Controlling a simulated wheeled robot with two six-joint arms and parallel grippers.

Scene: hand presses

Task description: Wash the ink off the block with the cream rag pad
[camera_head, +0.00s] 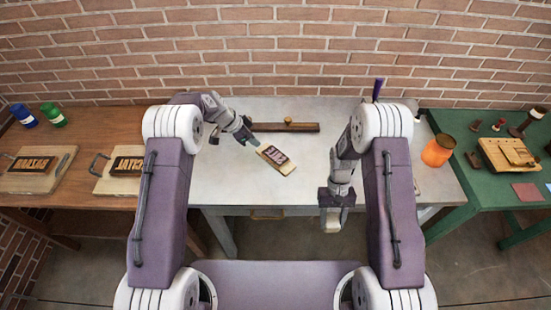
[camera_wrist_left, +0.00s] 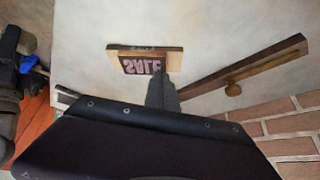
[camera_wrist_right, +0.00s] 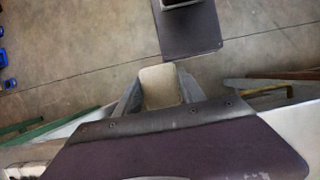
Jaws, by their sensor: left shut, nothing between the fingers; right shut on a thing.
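The block (camera_head: 276,158) lies tilted on the white table, a pale wooden piece with a dark inked face and pinkish SALE letters. It also shows in the left wrist view (camera_wrist_left: 140,64), with its letters reversed. My left gripper (camera_head: 254,143) is shut and empty at the block's upper left corner; I cannot tell whether its tips touch it. My right gripper (camera_head: 333,215) is shut on the cream rag pad (camera_wrist_right: 161,86). It holds the pad out past the table's front edge, above the floor, to the right of the block.
A dark wooden rail (camera_head: 286,127) with a knob lies behind the block. A wooden table (camera_head: 78,190) at left bears lettered blocks on boards and blue and green jars. The white table's middle is mostly clear.

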